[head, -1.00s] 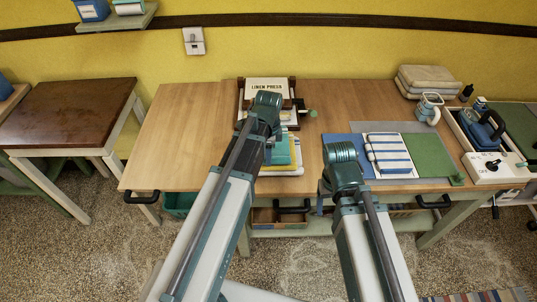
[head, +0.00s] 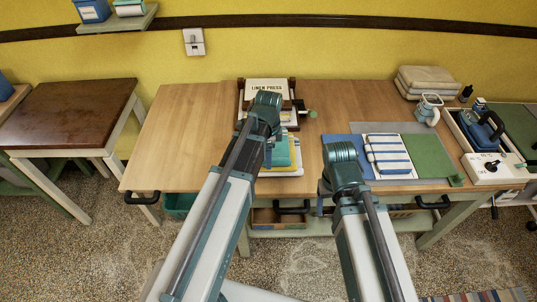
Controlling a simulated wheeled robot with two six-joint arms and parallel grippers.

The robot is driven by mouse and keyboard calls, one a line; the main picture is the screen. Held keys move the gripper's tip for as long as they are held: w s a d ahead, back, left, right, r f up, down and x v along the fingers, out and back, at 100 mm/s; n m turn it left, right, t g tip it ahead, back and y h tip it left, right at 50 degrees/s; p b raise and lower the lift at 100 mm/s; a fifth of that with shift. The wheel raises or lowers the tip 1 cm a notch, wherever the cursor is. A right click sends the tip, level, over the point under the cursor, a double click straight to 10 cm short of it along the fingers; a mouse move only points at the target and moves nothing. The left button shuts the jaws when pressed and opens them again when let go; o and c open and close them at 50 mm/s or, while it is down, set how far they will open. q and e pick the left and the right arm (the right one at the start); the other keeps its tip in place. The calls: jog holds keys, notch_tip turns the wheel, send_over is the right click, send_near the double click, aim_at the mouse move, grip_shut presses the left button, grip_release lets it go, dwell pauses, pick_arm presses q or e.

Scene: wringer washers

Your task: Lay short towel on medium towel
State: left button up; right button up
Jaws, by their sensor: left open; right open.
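A stack of folded cloths (head: 289,158), teal over yellow and white, lies at the table's middle, partly hidden by my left arm. My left gripper (head: 268,156) points down at the stack's left edge, open; its fingertips are mostly hidden, and I cannot tell whether it touches. A folded white towel with blue stripes (head: 389,153) lies on the white part of a blue, white and green area (head: 430,155). My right gripper (head: 322,192) is open, low by the table's front edge, left of the blue part, mostly hidden by its arm. Which cloths are short and medium I cannot tell.
A linen press (head: 268,86) stands behind the stack. A beige folded pile (head: 428,80), a pale mug-like vessel (head: 428,108) and a wringer unit (head: 484,140) stand at right. The table's left part (head: 190,130) is clear.

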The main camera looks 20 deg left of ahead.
pick_arm(q)
notch_tip(320, 180, up, 13)
jog(key=p, duration=1.2)
jog(key=shift+s+d+f, duration=0.1)
jog(key=shift+f, duration=0.05)
jog(key=s+d+f+n+b, duration=0.4)
jog(key=s+d+n, duration=0.1)
jog(key=s, duration=0.2)
jog(key=s+d+f+n+y+b, duration=0.1)
jog(key=s+d+f+n+b, duration=0.2)
jog(key=s+d+n, duration=0.2)
jog(key=shift+s+d+f+n+b, duration=0.15)
jog(key=shift+s+f+n+b, duration=0.3)
jog(key=shift+s, duration=0.6)
